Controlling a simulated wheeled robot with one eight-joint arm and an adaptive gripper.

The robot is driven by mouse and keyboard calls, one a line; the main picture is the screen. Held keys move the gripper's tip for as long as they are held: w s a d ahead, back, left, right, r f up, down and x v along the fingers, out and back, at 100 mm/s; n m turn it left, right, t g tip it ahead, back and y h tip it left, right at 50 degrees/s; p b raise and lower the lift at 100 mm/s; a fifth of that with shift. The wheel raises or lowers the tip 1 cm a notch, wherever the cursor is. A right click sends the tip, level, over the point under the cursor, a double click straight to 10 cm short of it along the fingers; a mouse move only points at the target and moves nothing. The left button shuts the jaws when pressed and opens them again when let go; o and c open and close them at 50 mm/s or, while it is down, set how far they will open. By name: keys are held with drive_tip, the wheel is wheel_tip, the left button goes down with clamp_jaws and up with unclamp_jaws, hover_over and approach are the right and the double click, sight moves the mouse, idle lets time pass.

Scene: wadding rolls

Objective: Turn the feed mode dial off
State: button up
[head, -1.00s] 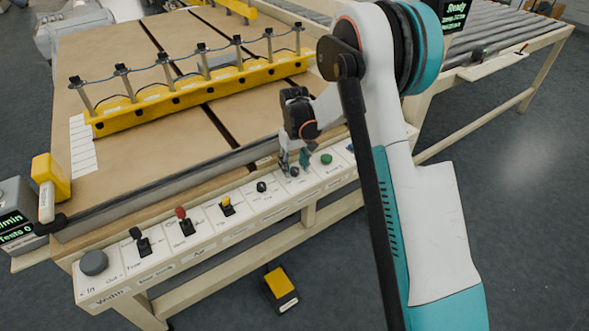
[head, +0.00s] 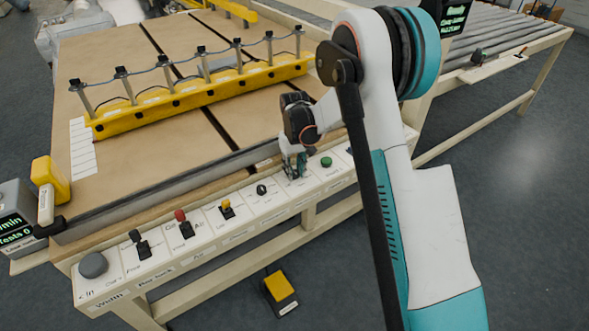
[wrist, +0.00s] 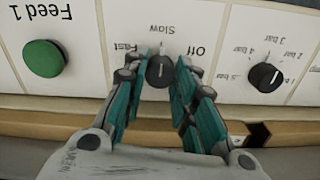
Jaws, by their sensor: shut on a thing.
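The feed mode dial (wrist: 160,75) is a small dark knob on the white control panel. In the wrist view, which looks upside down, it sits between my fingertips, with the labels "Fast", "Slow" and "Off" around it. A pale mark shows at its edge on the "Slow" side, but the exact pointer direction is hard to read. My gripper (wrist: 161,73) is shut on the dial, with a teal finger on each side. In the head view my gripper (head: 295,170) is down at the panel and largely hides the dial.
A black pressure dial (wrist: 265,77) with bar marks is close beside the gripper. A green Feed 1 button (wrist: 43,58) is on the other side. Yellow (head: 226,207) and red (head: 182,221) levers stand further left on the panel. The machine's edge runs just behind.

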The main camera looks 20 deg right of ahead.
sight(294, 172)
drive_tip(key=m, duration=0.5)
drive_tip(key=shift+m, duration=0.3)
drive_tip(key=m, duration=0.5)
drive_tip(key=shift+m, duration=0.4)
drive_tip(key=o, duration=1.1)
drive_tip(key=shift+r, duration=0.15)
wheel_tip(294, 172, up, 12)
drive_tip(key=shift+f, duration=0.15)
